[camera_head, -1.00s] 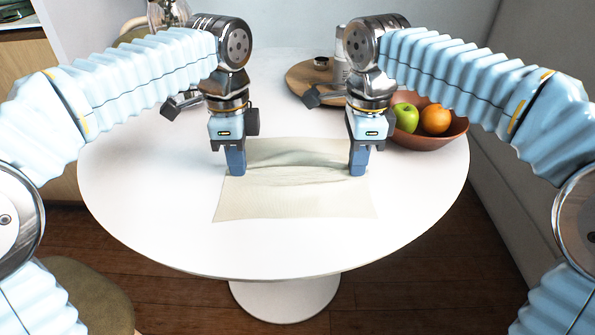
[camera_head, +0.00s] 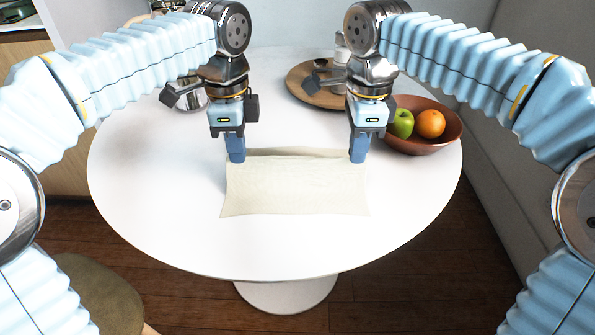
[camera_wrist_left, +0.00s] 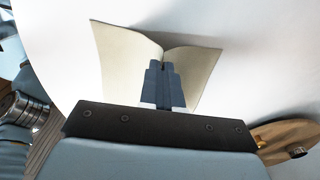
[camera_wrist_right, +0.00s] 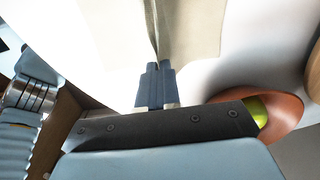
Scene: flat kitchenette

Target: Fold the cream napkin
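The cream napkin (camera_head: 295,187) lies on the white round table, its near part flat and smooth. My left gripper (camera_head: 237,157) and my right gripper (camera_head: 358,157) point down at its left and right sides, toward the back. Each is shut on the cloth, which rises to a ridge between them. In the left wrist view, the napkin (camera_wrist_left: 125,62) slopes away on both sides of the closed fingers (camera_wrist_left: 163,75). The right wrist view also shows the napkin (camera_wrist_right: 120,35) creased at the closed fingertips (camera_wrist_right: 158,72). In the head view the ridge mostly hides the part behind it.
A brown bowl (camera_head: 425,145) with a green apple (camera_head: 402,123) and an orange (camera_head: 430,124) stands right of my right gripper. A round wooden board (camera_head: 312,93) with small containers is behind. The white table (camera_head: 160,190) is clear at the left and front.

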